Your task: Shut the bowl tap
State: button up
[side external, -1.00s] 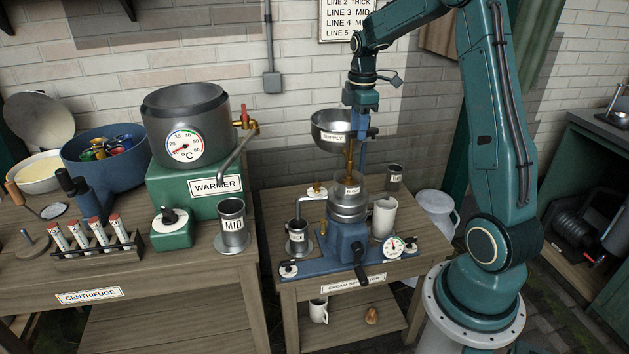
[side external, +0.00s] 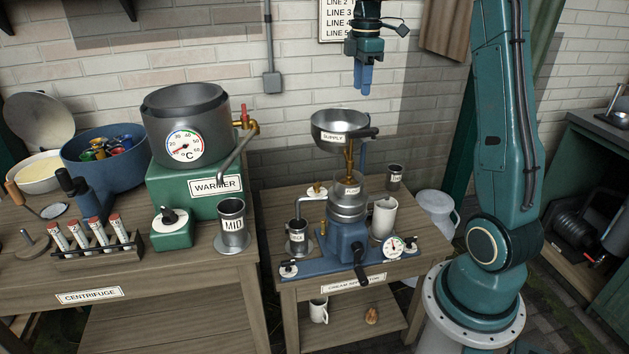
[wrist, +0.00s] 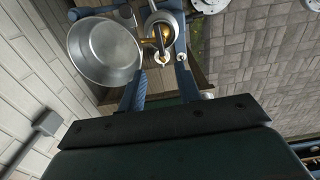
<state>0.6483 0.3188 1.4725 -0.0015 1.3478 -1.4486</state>
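The steel bowl (side external: 328,122) labelled SUPPLY stands above the cream separator (side external: 347,240) on the right table. The brass tap (side external: 349,155) is under the bowl, with a dark lever (side external: 368,132) at the bowl's right side. I cannot tell from the lever whether the tap is open or shut. My gripper (side external: 362,90) hangs above the bowl, apart from it, pointing down and empty.
The warmer pot (side external: 185,125) with its own red-handled tap (side external: 243,120) stands to the left. A MID can (side external: 232,225) sits under that spout. A white jug (side external: 384,217) and a dial (side external: 392,246) are at the separator's right. The air around my gripper is clear.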

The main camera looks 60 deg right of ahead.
jog(key=shift+r, duration=1.05)
jog(key=s+a+r+m+t+h, duration=0.15)
jog(key=s+a, duration=0.25)
jog(key=a, duration=0.5)
jog(key=s+a+r+m+t+y, duration=0.1)
jog(key=s+a+m, duration=0.2)
jog(key=a, duration=0.6)
jog(key=s+a+f+m+t, duration=0.3)
jog(key=s+a+f, duration=0.3)
jog(key=s+a, duration=0.3)
jog(key=shift+s+a+m, duration=0.2)
jog(key=shift+s+m, duration=0.65)
jog(key=shift+s, duration=0.4)
